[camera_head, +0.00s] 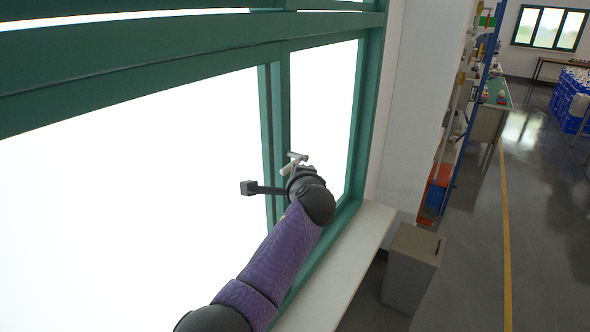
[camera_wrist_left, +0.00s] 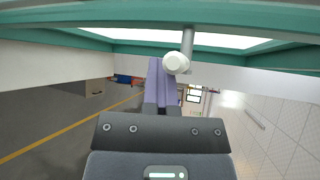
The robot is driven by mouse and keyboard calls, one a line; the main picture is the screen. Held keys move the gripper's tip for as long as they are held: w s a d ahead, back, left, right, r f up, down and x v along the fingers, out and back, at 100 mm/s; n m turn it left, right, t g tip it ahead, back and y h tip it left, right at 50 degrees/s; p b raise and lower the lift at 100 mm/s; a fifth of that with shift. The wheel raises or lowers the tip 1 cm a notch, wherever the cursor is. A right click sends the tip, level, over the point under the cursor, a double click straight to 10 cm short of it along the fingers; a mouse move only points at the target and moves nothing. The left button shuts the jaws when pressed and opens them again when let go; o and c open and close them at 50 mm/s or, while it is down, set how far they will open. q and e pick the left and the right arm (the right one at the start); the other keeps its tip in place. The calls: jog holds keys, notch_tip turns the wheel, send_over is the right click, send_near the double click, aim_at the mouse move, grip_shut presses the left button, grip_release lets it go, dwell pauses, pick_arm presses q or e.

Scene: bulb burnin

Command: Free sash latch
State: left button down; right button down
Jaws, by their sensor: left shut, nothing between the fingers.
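The sash latch (camera_head: 294,160) is a pale grey T-shaped handle on the green window frame, by the upright between the panes. In the left wrist view the latch (camera_wrist_left: 176,63) shows a round whitish end on a grey stem coming down from the green frame. My left gripper (camera_wrist_left: 161,80) is shut and empty, its purple fingers together just left of the latch's round end. Whether they touch it I cannot tell. In the head view my left wrist hides the fingers and part of the latch. My right gripper is in neither view.
The green window frame (camera_head: 276,135) surrounds bright panes. A pale sill (camera_head: 345,262) runs below it. A grey bin (camera_head: 411,262) stands on the floor beyond the sill, with a shelf rack (camera_head: 468,115) behind. The aisle floor at right is open.

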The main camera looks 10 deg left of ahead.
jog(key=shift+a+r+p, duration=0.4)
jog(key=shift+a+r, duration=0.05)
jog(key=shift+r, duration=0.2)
